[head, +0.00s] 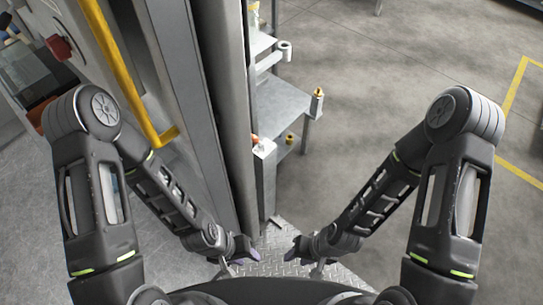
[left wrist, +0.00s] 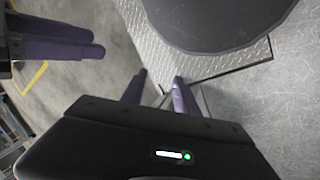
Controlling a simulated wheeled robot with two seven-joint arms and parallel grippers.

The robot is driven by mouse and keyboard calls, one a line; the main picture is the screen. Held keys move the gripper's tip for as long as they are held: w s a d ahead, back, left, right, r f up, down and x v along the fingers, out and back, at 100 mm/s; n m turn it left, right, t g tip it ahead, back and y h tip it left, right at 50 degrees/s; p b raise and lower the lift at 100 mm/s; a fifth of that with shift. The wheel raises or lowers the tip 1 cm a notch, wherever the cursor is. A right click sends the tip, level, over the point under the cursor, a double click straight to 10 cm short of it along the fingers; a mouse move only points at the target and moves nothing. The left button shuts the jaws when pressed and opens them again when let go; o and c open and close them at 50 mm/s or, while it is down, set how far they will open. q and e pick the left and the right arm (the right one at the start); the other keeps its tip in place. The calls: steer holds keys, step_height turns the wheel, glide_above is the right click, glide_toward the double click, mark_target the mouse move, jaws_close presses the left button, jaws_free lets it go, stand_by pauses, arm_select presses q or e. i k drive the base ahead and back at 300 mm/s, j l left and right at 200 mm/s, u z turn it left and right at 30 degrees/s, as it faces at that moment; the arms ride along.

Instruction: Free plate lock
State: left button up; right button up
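No plate lock can be made out in either view. My left gripper (head: 246,254) hangs low in front of me in the head view, over the metal floor plate. In the left wrist view its two purple fingers (left wrist: 158,88) stand apart with nothing between them. My right gripper (head: 293,252) hangs at about the same height, a little to the right. Its purple fingers also show at the upper left of the left wrist view (left wrist: 62,40), slightly apart and holding nothing visible.
A tall grey column (head: 185,75) and a yellow rail (head: 125,75) stand close on the left. A grey shelf unit (head: 282,105) with small brass-coloured items stands ahead. The tread-pattern floor plate (head: 275,264) lies below. Open concrete floor (head: 400,70) stretches right.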

mark_target(256, 139)
steer(key=k+l+z, duration=0.5)
steer(key=k+l, duration=0.15)
steer(key=k+l+z, duration=0.25)
steer(key=l, duration=0.3)
